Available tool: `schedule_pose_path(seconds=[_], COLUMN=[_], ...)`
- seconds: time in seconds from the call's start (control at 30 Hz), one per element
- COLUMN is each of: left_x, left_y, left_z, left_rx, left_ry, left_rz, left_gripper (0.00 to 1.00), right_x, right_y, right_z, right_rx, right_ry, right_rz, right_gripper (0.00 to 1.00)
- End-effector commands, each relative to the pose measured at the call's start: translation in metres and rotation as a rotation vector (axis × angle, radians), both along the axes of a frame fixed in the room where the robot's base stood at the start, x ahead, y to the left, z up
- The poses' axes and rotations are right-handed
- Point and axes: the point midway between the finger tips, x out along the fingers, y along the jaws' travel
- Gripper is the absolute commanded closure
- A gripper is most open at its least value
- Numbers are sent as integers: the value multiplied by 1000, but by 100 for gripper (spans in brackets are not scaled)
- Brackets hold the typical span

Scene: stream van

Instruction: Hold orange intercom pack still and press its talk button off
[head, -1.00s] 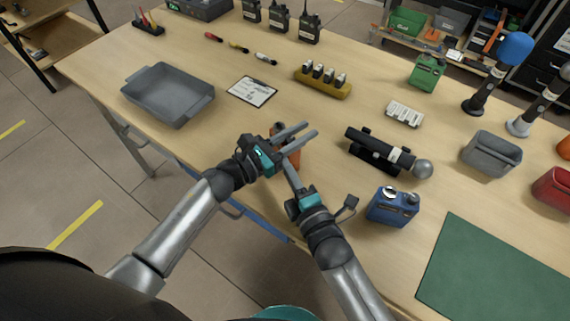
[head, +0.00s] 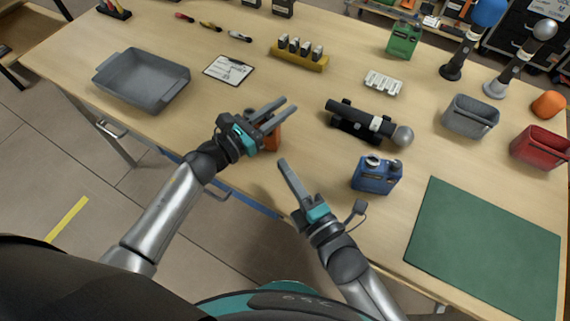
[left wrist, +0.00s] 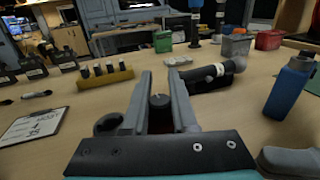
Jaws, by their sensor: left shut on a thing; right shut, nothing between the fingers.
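The orange intercom pack (head: 273,139) stands near the table's front edge, mostly hidden under my left gripper (head: 288,108) in the head view. My left gripper is shut on the pack from the left. In the left wrist view, a dark round knob (left wrist: 159,101) on the pack's top shows between the fingers (left wrist: 160,74). My right gripper (head: 284,163) is shut and empty, just in front of the pack and apart from it. The talk button and its state cannot be made out.
A blue pack (head: 376,174) stands to the right of my right gripper. A black cylinder with a silver ball end (head: 360,121) lies behind it. A clipboard (head: 228,69) and grey tray (head: 142,83) are at the left. A green mat (head: 485,237) lies at right.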

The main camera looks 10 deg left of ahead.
Motion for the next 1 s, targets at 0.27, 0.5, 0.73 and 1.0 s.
schedule_pose_path(seconds=[0.27, 0.5, 0.73, 1.0], left_x=[0, 0, -2, -29], left_y=[-1, 0, 1, 22], left_z=[-1, 0, 0, -2], left_rx=[-1, 0, 1, 1], left_ry=[2, 1, 1, 4], left_rz=[0, 0, 0, 1], left_gripper=[57, 39, 39, 39], right_x=[0, 0, 0, 0], right_y=[0, 1, 1, 1], right_z=[0, 0, 0, 0], right_rx=[0, 1, 1, 1], right_ry=[0, -1, -1, -1], right_rz=[0, 1, 1, 1], right_gripper=[100, 100, 100, 100])
